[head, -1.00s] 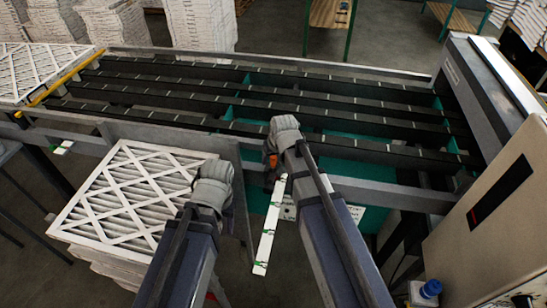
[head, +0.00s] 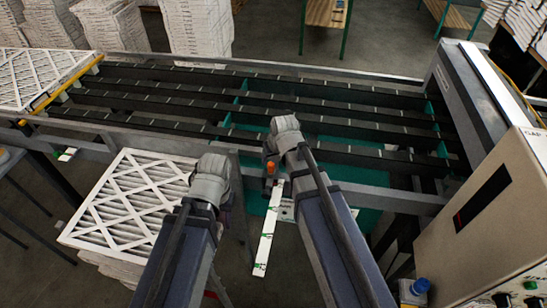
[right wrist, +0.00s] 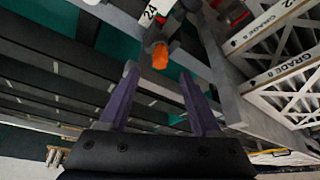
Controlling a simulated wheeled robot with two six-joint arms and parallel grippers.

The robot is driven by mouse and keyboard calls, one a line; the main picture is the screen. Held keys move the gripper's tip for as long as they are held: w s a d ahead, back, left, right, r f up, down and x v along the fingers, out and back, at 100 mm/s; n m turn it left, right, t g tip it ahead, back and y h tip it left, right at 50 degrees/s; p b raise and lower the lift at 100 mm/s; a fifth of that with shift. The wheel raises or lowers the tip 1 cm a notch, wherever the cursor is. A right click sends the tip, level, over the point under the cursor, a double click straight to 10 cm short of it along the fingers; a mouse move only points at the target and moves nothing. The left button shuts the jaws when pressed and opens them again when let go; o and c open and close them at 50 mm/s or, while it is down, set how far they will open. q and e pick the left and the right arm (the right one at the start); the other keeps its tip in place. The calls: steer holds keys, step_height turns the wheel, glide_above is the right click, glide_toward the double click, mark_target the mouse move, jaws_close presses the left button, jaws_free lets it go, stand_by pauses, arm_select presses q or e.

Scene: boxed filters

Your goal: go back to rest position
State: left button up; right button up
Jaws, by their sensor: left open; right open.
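My left arm comes in from the bottom of the head view, and its gripper (head: 222,190) hangs beside the near filter stack; the wrist hides most of its fingers. My right gripper (right wrist: 160,74) is open and empty in the right wrist view, its two purple fingers apart. In the head view, my right wrist is over the near edge of the conveyor and hides its fingers. The framed filters (head: 130,205) lie stacked at the lower left, left of my left gripper.
The conveyor (head: 300,95) with dark rails runs across the middle, with another filter (head: 38,75) at its left end. An orange knob (head: 270,168) and a white strip (head: 267,230) are near my right wrist. A control box (head: 480,225) stands at the right.

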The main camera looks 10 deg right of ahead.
stand_by(0.3)
steer(key=s+a+f+g+b, duration=0.1)
steer(key=s+a+f+b, duration=0.1)
steer(key=s, duration=0.4)
steer(key=s+a+f+n+g+h+b, duration=0.1)
steer(key=s+a+f+g+b, duration=0.1)
steer(key=s, duration=0.4)
steer(key=s+a+f+n+g+b, duration=0.1)
steer(key=s+a+f+b, duration=0.1)
steer(key=s, duration=0.4)
steer(key=shift+s+a+f+g+h, duration=0.2)
steer(key=shift+a+f+g+h, duration=0.2)
steer(key=shift+a+f, duration=0.4)
steer(key=shift+s, duration=0.15)
